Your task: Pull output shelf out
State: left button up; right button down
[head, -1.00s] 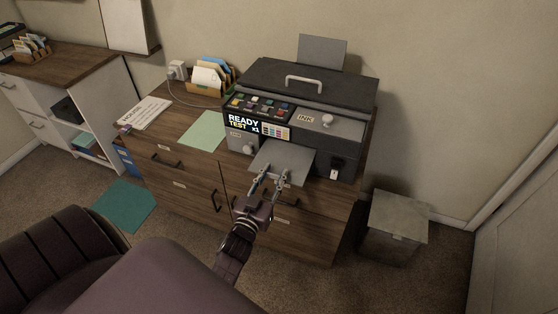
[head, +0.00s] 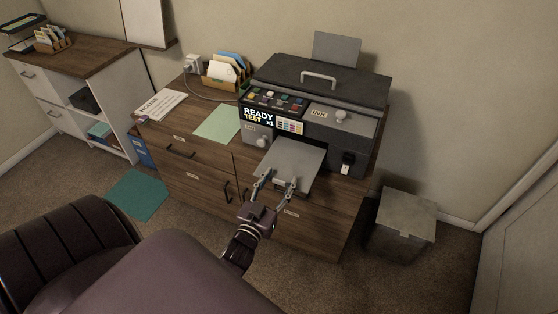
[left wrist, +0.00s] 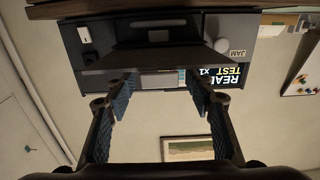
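The output shelf (head: 290,160) is a flat grey plate. It sticks out from the front of the dark printer (head: 318,100), over the cabinet's front edge. In the left wrist view, the shelf (left wrist: 165,58) shows upside down as a dark plate ahead of the fingers. My left gripper (head: 279,181) is at the shelf's front edge with its fingers spread apart. The left wrist view also shows the left gripper (left wrist: 161,84) open, with nothing clamped between its fingers. Whether a finger touches the shelf I cannot tell. My right gripper is not in view.
The printer stands on a wooden cabinet (head: 200,165) with drawers. A green sheet (head: 217,122), a white card (head: 162,104) and a file holder (head: 228,72) lie left of it. A grey bin (head: 402,222) stands on the floor at right.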

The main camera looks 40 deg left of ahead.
pick_arm(q)
notch_tip(320, 180, up, 10)
dwell(0.7)
dwell(0.4)
